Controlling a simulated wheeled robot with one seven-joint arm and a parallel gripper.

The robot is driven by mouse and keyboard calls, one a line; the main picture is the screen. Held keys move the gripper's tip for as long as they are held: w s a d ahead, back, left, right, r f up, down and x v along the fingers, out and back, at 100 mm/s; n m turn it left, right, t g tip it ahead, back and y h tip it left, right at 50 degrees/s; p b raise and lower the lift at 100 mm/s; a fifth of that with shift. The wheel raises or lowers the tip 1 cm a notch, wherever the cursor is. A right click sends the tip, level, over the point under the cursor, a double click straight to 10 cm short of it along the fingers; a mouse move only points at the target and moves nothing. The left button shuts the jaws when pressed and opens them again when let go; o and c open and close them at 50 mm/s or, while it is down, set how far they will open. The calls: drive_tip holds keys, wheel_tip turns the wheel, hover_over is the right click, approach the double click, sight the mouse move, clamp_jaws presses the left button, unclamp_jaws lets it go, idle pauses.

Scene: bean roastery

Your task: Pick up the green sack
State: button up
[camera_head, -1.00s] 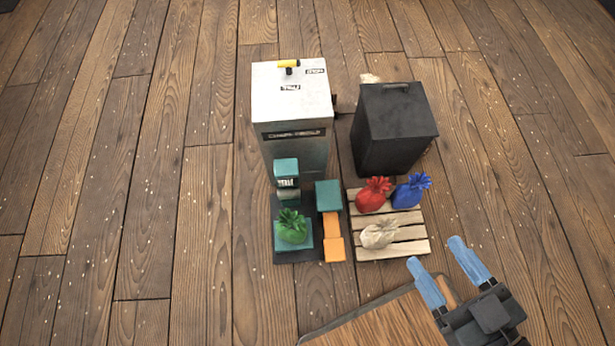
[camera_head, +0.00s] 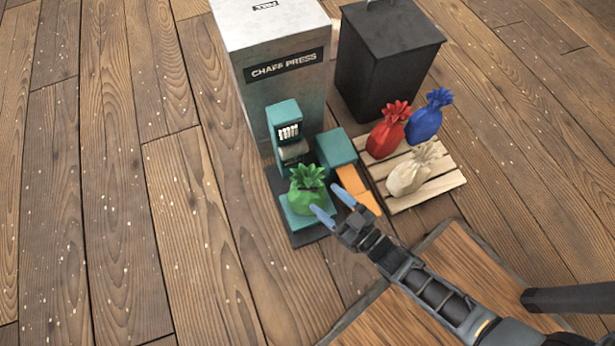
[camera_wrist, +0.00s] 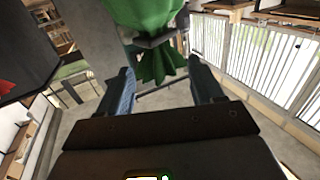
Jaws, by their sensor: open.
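The green sack (camera_head: 306,194) stands on the teal plate of a small scale (camera_head: 288,223), its leafy gathered top upward. My gripper (camera_head: 334,204) is open, its two blue fingers at the right side of the sack. In the wrist view the green sack (camera_wrist: 150,30) shows beyond and between the open fingertips (camera_wrist: 160,82), with its dark tie and gathered top visible. Nothing is held between the fingers. From these views I cannot tell whether a finger touches the sack.
The scale's teal post (camera_head: 285,128) rises behind the sack. A teal block with an orange strip (camera_head: 357,186) lies right of it. The chaff press (camera_head: 280,40) and black bin (camera_head: 388,60) stand behind.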

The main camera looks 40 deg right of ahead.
sight(312, 185)
drive_tip(key=shift+w+f, duration=0.35)
drive_tip(key=shift+f, duration=0.05)
drive_tip(key=w+b, duration=0.1)
drive_tip(key=w, duration=0.2)
drive_tip(key=w+b, duration=0.1)
drive_tip(key=w, duration=0.3)
drive_tip(key=shift+w+a+r, duration=0.15)
drive_tip(key=shift+w+r, duration=0.05)
clamp_jaws()
idle(0.9)
drive_tip(key=shift+r, duration=0.15)
